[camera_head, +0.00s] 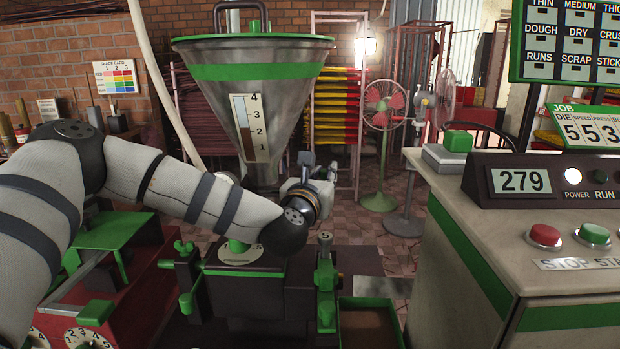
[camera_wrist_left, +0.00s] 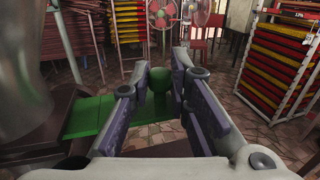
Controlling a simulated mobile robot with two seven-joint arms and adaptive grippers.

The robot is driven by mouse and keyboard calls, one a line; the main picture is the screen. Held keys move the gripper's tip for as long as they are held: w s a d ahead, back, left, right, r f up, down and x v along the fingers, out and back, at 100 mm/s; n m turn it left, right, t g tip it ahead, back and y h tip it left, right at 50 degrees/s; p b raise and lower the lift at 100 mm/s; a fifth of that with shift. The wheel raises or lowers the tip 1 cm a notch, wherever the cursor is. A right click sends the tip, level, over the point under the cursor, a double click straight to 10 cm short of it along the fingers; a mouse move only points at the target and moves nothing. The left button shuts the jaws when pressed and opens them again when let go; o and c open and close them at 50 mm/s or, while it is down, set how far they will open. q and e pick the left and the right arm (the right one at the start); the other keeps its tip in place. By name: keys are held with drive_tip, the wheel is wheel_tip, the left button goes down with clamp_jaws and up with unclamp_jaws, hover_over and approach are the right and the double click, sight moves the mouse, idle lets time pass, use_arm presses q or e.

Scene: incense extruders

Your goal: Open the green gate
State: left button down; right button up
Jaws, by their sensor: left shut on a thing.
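The green gate (camera_wrist_left: 95,117) shows in the left wrist view as a flat green plate reaching left from a round green knob (camera_wrist_left: 160,80). My left gripper (camera_wrist_left: 167,74) is shut on this knob, with a finger on each side of it. In the head view my left gripper (camera_head: 322,178) is just right of the hopper's lower end, and my forearm crosses in front of the outlet. The gate and knob are hidden there. The grey hopper (camera_head: 205,85) with a green band and a level scale stands above. My right gripper is not in view.
The extruder's body (camera_head: 260,300), with green clamps, stands below my forearm. A control desk (camera_head: 450,230) with red and green buttons is at right. Fans, including a red one (camera_head: 384,104), and racks of sticks stand behind. Some tiled floor is open beyond the extruder.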

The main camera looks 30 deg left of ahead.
use_arm(q)
drive_tip(key=shift+w+d, duration=0.4)
drive_tip(key=shift+d, duration=0.2)
drive_tip(key=c, duration=1.5)
unclamp_jaws()
drive_tip(key=v, duration=1.2)
drive_tip(key=shift+d, duration=0.1)
